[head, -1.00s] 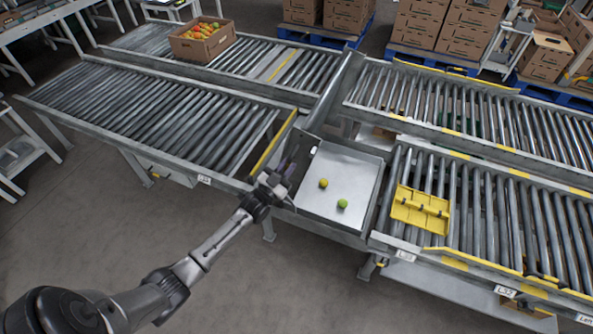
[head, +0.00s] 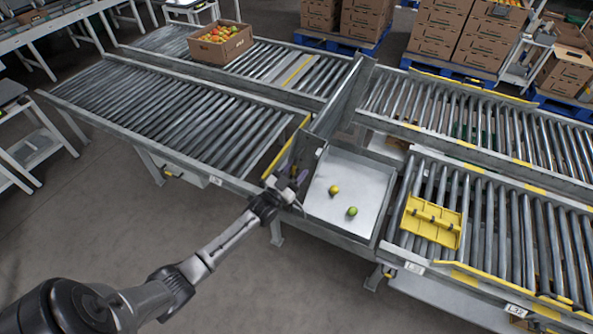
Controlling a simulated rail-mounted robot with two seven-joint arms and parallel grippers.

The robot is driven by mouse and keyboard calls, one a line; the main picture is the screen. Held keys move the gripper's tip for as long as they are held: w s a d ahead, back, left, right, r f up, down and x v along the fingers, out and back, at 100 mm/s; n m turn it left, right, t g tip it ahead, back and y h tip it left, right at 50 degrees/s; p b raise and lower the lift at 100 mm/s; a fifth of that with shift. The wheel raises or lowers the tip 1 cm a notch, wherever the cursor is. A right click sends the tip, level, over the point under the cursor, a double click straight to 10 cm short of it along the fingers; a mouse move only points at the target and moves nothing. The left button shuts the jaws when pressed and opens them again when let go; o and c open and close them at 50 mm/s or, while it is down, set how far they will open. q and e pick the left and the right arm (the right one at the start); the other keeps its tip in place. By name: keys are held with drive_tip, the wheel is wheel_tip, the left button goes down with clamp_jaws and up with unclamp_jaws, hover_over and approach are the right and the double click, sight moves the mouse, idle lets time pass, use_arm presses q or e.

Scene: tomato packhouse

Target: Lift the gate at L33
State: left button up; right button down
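I cannot single out the gate at L33 for sure. A metal tray (head: 358,183) fills the gap between the left roller conveyor (head: 165,112) and the right one (head: 505,235). A grey upright plate (head: 311,152) stands at the tray's left back corner, by the conveyor's yellow-edged end (head: 285,148). Small labels hang under the left conveyor (head: 216,181) and right of the tray (head: 414,268); both are too small to read surely. A further label (head: 516,310) reads L32. My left gripper (head: 293,188) is at the tray's left edge, near the plate; its finger gap is unclear. My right gripper is out of view.
Two small tomatoes, one yellow (head: 334,190) and one green (head: 352,211), lie on the tray. A yellow slotted piece (head: 432,221) rests on the right rollers. A carton of tomatoes (head: 221,45) sits on the back conveyor. The floor in front (head: 290,290) is clear.

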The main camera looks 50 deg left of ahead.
use_arm(q)
drive_tip(key=shift+s+d, duration=0.1)
drive_tip(key=shift+s, duration=0.05)
drive_tip(key=shift+s+f, duration=0.15)
drive_tip(key=shift+s, duration=0.1)
drive_tip(key=a+p+v, duration=0.1)
drive_tip(key=v, duration=1.2)
drive_tip(key=shift+d, duration=0.4)
